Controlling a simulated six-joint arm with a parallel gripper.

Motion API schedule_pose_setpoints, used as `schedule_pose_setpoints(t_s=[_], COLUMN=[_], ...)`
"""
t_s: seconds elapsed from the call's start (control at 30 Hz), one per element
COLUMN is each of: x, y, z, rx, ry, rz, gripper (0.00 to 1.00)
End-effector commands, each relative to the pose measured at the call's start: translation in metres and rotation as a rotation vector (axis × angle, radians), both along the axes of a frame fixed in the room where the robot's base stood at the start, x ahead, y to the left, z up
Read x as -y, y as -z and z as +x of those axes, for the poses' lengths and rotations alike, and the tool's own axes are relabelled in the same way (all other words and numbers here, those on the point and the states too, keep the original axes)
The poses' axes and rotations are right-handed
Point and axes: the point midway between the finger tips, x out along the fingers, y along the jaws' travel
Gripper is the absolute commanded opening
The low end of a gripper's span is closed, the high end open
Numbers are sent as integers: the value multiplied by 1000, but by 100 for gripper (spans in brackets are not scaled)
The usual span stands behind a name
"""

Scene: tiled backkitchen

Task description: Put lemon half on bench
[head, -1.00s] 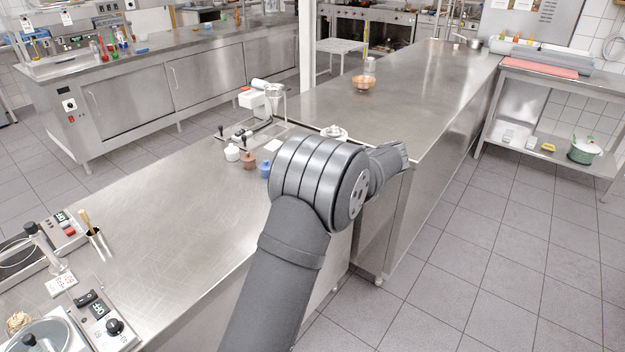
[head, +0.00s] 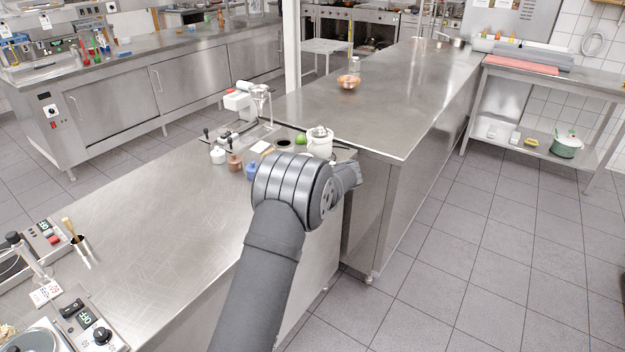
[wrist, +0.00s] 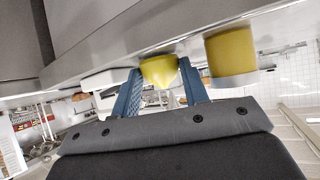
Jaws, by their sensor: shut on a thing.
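The lemon half (wrist: 158,71) is yellow and sits between the blue fingers of my gripper (wrist: 159,88) in the wrist view. The fingers press on it from both sides, so my gripper is shut on it. In the head view my arm ends in front of the corner of the near steel bench (head: 140,215); the fingers and the lemon half cannot be made out there. A larger steel bench (head: 400,90) stands behind it. How far the lemon half is from a surface cannot be told.
A yellow round thing with a pale band (wrist: 231,51) is close right of my gripper. Near the bench corner stand a white jar (head: 319,145), a green round thing (head: 301,139) and small pots (head: 235,163). The far bench is largely clear, with an orange bowl (head: 348,83).

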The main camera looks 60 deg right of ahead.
Motion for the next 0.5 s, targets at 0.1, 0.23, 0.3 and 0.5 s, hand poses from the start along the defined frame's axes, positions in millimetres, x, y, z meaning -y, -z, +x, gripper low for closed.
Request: schedule_pose_setpoints(t_s=[0.1, 0.23, 0.3, 0.5], x=[0, 0, 0, 0], y=[1, 3, 3, 2], z=[0, 0, 0, 0], rx=[0, 0, 0, 0], ry=[0, 0, -1, -1], rz=[0, 0, 1, 1], gripper=[15, 49, 50, 50])
